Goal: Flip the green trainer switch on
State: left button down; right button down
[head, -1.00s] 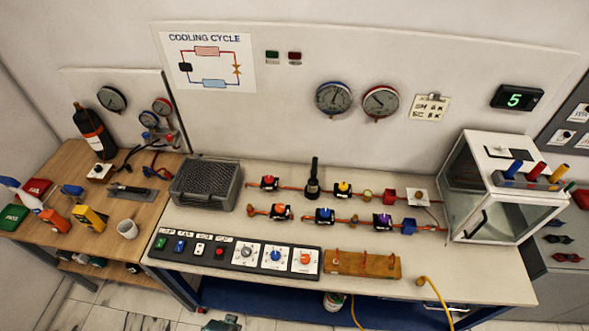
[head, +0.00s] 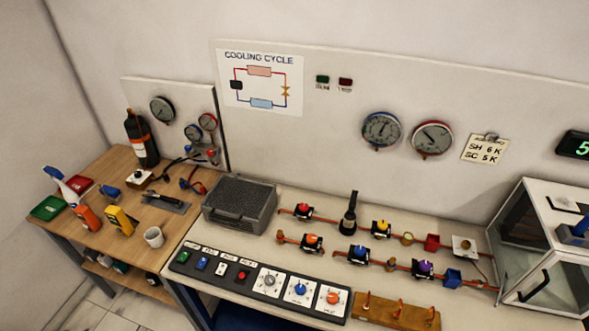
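The green switch (head: 183,257) is at the far left end of a black control panel (head: 255,295) along the front edge of the bench. A small white label stands above it. It is too small to tell which way it is set. To its right are a blue switch (head: 201,263), a white switch (head: 220,268) and a red button (head: 242,275), then several dials. Neither of my grippers shows in the head view.
A grey finned unit (head: 239,204) stands behind the panel. Pipes with coloured valves (head: 312,243) run across the bench. A wooden block with copper hooks (head: 396,313) sits right of the panel. A glass-sided box (head: 545,255) stands at the right. A wooden side table (head: 112,200) holds tools and a cup (head: 154,237).

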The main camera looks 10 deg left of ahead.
aim_at(185, 255)
jog(key=u, duration=1.55)
